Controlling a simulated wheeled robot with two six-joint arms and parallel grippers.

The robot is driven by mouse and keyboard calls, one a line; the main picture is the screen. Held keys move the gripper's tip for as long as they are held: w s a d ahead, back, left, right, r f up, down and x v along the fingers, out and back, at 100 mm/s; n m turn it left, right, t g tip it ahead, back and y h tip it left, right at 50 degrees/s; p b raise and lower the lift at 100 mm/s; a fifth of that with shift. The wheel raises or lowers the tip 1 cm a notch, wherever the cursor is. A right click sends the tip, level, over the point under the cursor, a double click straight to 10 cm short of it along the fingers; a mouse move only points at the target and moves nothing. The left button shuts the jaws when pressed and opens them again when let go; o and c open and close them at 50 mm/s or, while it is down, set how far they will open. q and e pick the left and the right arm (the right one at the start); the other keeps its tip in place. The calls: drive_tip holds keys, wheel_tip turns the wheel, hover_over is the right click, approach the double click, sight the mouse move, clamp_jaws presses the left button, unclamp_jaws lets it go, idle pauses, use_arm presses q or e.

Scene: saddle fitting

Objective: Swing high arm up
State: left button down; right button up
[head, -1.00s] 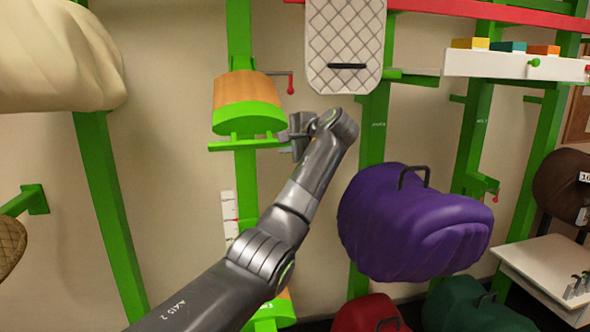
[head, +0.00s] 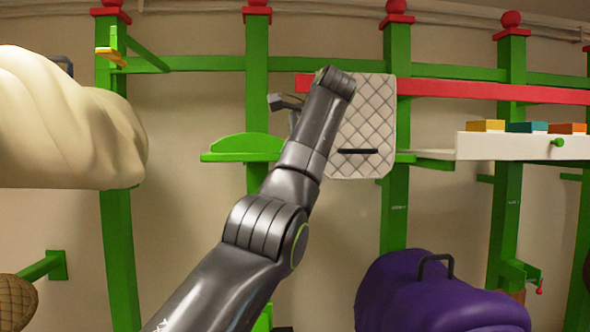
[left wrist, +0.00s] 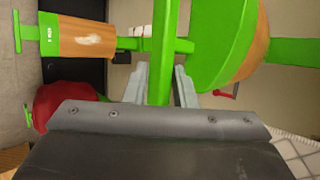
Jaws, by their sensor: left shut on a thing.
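In the head view the high arm (head: 238,150) shows as a green, round-topped end with a straight green crossbar under it, in front of a green post (head: 257,90). My left gripper (head: 288,104) is at its upper right, partly hidden by my own wrist. In the left wrist view the fingers of my left gripper (left wrist: 159,84) lie on both sides of a green bar (left wrist: 158,60) and are shut on it. The high arm's green and wooden round body (left wrist: 232,45) is just right of the fingers there. My right gripper is not in view.
A quilted pad (head: 365,120) hangs behind my left wrist. A white shelf (head: 500,147) with coloured blocks is at the right. A purple saddle (head: 425,295) is at lower right, a cream covered one (head: 60,125) at left. A red handle (left wrist: 228,94) shows near the fingers.

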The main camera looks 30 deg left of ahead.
use_arm(q)
drive_tip(key=shift+r, duration=0.35)
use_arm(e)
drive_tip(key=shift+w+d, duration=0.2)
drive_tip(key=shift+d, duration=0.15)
use_arm(q)
drive_tip(key=shift+r, duration=0.1)
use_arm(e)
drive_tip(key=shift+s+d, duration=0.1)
use_arm(q)
drive_tip(key=c, duration=1.4)
unclamp_jaws()
drive_tip(key=shift+w+a, duration=0.1)
drive_tip(key=shift+o, duration=0.2)
drive_tip(key=shift+w+a, duration=0.15)
drive_tip(key=shift+a, duration=0.05)
drive_tip(key=shift+d, duration=0.1)
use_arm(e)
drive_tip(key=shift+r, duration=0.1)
